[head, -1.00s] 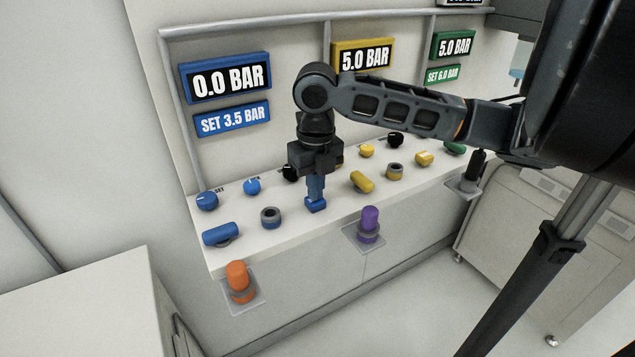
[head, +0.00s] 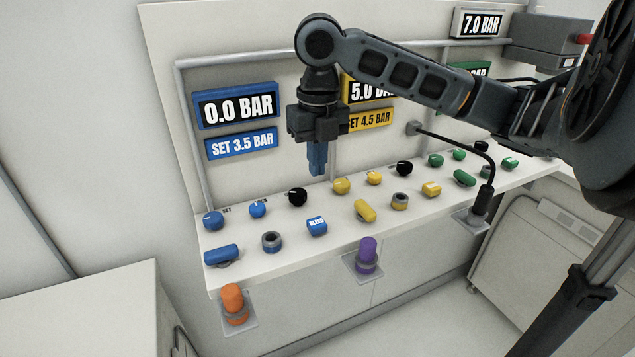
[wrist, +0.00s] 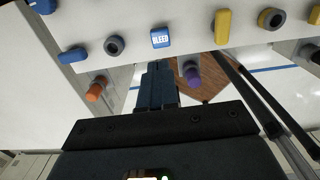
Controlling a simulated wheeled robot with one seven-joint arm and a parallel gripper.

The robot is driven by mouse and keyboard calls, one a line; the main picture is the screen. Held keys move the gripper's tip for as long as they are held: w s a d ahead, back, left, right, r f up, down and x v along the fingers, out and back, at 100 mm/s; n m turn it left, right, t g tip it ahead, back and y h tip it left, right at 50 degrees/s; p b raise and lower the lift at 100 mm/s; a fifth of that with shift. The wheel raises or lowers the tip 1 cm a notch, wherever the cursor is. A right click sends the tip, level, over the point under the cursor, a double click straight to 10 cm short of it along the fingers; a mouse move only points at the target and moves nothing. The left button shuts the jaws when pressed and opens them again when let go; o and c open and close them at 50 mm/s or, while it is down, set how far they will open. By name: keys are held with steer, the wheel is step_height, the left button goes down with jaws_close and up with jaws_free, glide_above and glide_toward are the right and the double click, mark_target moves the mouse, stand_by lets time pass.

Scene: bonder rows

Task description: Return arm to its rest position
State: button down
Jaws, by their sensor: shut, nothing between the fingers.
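My gripper (head: 317,172) hangs from my raised arm with its blue fingers pointing down, above the control panel's white ledge (head: 285,258). Its fingers are together with nothing between them. The blue BLEED button (head: 317,227) sits on the ledge below the fingertips, clear of them. In the wrist view the gripper's fingers (wrist: 156,72) appear just below the BLEED button (wrist: 160,38). My arm crosses the upper right of the head view and hides part of the yellow and green displays.
The blue display (head: 236,103) reads 0.0 BAR above a SET 3.5 BAR plate (head: 241,143). Blue, yellow, green and black knobs line the ledge. An orange plug (head: 233,298), a purple plug (head: 367,253) and a black hose connector (head: 482,200) stand along its front. A white cabinet (head: 95,307) is at lower left.

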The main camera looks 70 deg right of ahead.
steer(key=shift+r, duration=0.65)
steer(key=shift+w, duration=0.15)
